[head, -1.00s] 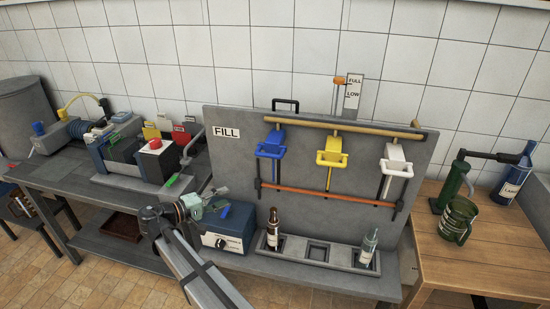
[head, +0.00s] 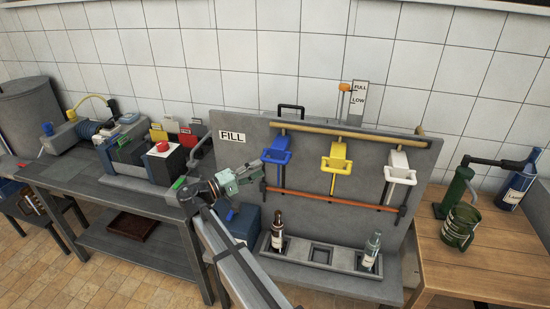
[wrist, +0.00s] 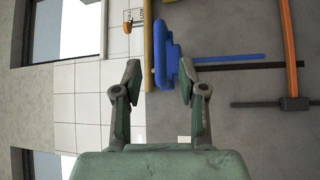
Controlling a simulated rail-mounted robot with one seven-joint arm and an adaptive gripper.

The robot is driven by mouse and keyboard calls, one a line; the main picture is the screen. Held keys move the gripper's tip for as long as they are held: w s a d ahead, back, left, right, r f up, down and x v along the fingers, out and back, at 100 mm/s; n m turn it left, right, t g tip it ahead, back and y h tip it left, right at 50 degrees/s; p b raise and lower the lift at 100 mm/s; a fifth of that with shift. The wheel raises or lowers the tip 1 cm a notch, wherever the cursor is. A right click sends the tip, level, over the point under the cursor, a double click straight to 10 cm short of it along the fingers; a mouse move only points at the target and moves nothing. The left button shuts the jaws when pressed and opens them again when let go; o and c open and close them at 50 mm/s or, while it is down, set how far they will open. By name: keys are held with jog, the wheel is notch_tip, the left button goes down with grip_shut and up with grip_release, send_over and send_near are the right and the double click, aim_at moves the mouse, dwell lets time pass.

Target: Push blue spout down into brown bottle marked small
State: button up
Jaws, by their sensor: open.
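The blue spout (head: 278,150) hangs at the left of the grey fill panel, its loop handle facing out. In the wrist view the blue spout (wrist: 176,62) appears ahead of the fingertips, nearer the right finger; contact cannot be told. My gripper (head: 256,172) is open and empty, just left of and slightly below the spout; its two fingers also show in the wrist view (wrist: 160,72). The brown bottle (head: 277,222) stands upright in the left slot of the tray, below the blue spout. Its label is too small to read.
Yellow (head: 337,156) and white (head: 399,168) spouts hang to the right. A clear bottle (head: 372,252) stands in the right tray slot; the middle slot is empty. An orange-brown bar (head: 330,200) crosses below the spouts. A blue box (head: 244,224) sits left of the tray.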

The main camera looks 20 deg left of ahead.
aim_at(275, 162)
jog(key=p+x, duration=0.2)
jog(key=x, duration=0.5)
jog(key=shift+d, duration=0.15)
grip_shut()
